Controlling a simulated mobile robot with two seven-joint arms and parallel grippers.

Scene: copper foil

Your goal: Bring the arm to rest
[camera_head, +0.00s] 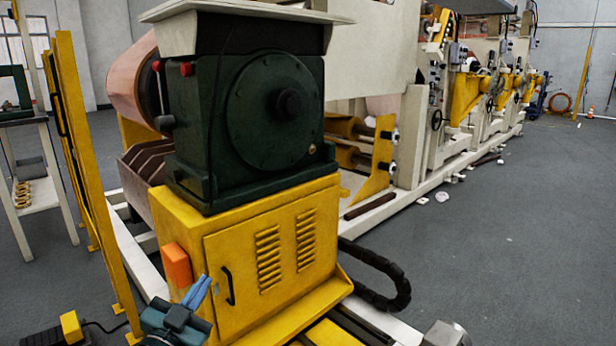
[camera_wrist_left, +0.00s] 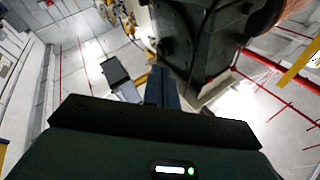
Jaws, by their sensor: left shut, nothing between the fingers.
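My left gripper (camera_head: 198,290) is low in the head view, in front of the yellow cabinet (camera_head: 235,245). Its blue fingers are shut together with nothing between them, and they point up and slightly right. They appear beside the cabinet's black handle and just below the orange box (camera_head: 176,265) on its corner; I cannot tell the exact gap. In the left wrist view the shut fingers (camera_wrist_left: 162,82) point up the picture, with the dark machine body behind them. My right gripper is in neither view.
A dark green machine housing (camera_head: 265,115) stands on the cabinet. Yellow posts (camera_head: 85,180) rise at left, beside a white shelf (camera_head: 40,190). A yellow-and-black floor pedal (camera_head: 70,328) lies at lower left. A black hose (camera_head: 375,275) curves at right. Grey floor (camera_head: 510,240) is open at right.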

